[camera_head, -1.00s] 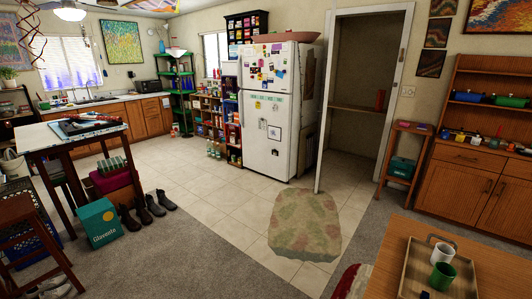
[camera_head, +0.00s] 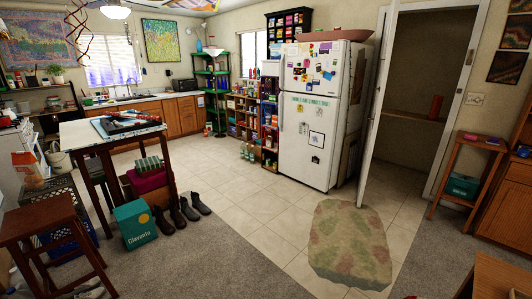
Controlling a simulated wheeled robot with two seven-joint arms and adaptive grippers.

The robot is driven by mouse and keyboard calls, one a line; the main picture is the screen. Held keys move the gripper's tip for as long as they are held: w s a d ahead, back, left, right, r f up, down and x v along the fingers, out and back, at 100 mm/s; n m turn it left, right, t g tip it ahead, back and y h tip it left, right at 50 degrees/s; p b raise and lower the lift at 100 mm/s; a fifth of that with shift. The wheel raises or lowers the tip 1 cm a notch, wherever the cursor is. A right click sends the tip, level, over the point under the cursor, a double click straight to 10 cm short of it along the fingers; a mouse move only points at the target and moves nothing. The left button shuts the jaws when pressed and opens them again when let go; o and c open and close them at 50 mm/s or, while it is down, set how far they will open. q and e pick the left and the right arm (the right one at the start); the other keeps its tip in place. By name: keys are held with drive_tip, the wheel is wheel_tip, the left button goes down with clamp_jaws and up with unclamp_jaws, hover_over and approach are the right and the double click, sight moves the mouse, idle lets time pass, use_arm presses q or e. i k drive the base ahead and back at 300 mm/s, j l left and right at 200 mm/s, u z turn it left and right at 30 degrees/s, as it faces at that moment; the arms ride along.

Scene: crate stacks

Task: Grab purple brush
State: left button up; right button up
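I cannot make out a purple brush for sure in the head view. A small purple item (camera_head: 493,141) lies on top of the narrow wooden side table (camera_head: 463,146) at the right, too small to identify. A larger dark magenta box (camera_head: 148,180) is under the high table at the left, below a striped green item. Neither of my grippers is in view.
A white-topped high table (camera_head: 75,134), a wooden stool (camera_head: 38,217) and a teal box (camera_head: 134,224) stand at the left. Boots (camera_head: 186,209) are beside the box. A white fridge (camera_head: 306,145) stands beyond open tile. A mat (camera_head: 349,240) lies before the open doorway.

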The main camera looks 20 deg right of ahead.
sight(493, 141)
drive_tip(key=i+z, duration=0.2)
drive_tip(key=i, duration=0.15)
drive_tip(key=i+j+z, duration=0.25)
drive_tip(key=i+l+z, duration=0.1)
drive_tip(key=i+z, duration=1.5)
drive_tip(key=i, duration=1.1)
drive_tip(key=i+j+z, duration=0.15)
drive_tip(key=i, duration=1.05)
drive_tip(key=i+z, duration=0.3)
drive_tip(key=i+j+z, duration=0.1)
drive_tip(key=i+z, duration=0.25)
drive_tip(key=i, duration=0.2)
drive_tip(key=i+l+z, duration=0.25)
drive_tip(key=i, duration=0.15)
drive_tip(key=i+z, duration=0.3)
drive_tip(key=i+j, duration=0.05)
drive_tip(key=i, duration=0.05)
